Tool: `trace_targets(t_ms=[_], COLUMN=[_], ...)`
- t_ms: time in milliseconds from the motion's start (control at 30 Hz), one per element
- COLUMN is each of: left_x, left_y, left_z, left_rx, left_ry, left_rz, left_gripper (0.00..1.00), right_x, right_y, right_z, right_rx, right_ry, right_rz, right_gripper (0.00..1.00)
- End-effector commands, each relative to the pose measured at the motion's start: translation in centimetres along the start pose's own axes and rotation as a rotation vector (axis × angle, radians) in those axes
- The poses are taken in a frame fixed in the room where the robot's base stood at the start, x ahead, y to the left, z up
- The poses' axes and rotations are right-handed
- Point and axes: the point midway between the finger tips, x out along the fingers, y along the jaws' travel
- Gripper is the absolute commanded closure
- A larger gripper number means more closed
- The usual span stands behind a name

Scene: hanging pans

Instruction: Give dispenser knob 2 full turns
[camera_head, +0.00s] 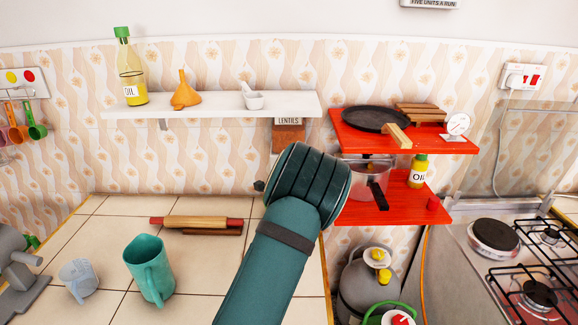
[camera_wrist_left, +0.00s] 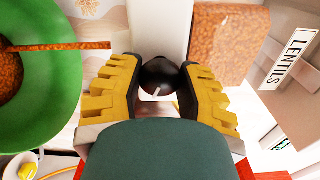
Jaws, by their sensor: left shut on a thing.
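The dispenser (camera_head: 288,136) labelled LENTILS hangs below the white shelf, partly hidden by my left arm. In the left wrist view its brown-orange body (camera_wrist_left: 229,40) and LENTILS label (camera_wrist_left: 290,62) are at the right. The round black knob (camera_wrist_left: 159,74), with a small white mark, sits between the yellow-padded fingers of my left gripper (camera_wrist_left: 161,82). Both fingers are shut on the knob's sides. In the head view my left arm covers the fingers and the knob. My right gripper is not in view.
A green bowl (camera_wrist_left: 72,50) with brown-orange contents is at the left of the wrist view. The white shelf (camera_head: 215,103) holds an oil bottle (camera_head: 129,68) and an orange funnel (camera_head: 185,92). A rolling pin (camera_head: 197,222) and teal jug (camera_head: 149,268) are on the tiled counter. Red shelves (camera_head: 345,145) stand right.

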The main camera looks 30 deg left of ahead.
Motion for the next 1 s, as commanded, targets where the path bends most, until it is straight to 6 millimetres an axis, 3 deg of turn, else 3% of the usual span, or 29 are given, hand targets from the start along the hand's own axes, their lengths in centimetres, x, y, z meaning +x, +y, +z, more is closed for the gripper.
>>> trace_targets(t_ms=[500,1000], left_x=[0.04,0.04], left_y=[-0.09,-0.02], left_z=[-0.19,-0.11], left_rx=[0.457,0.658], left_ry=[0.002,0.001], left_rz=[-0.008,-0.006], left_gripper=[0.99,1.0], right_x=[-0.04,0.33], right_y=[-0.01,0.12], right_z=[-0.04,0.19], right_rx=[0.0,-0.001], right_ry=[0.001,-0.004], right_rz=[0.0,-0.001], right_gripper=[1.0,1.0])
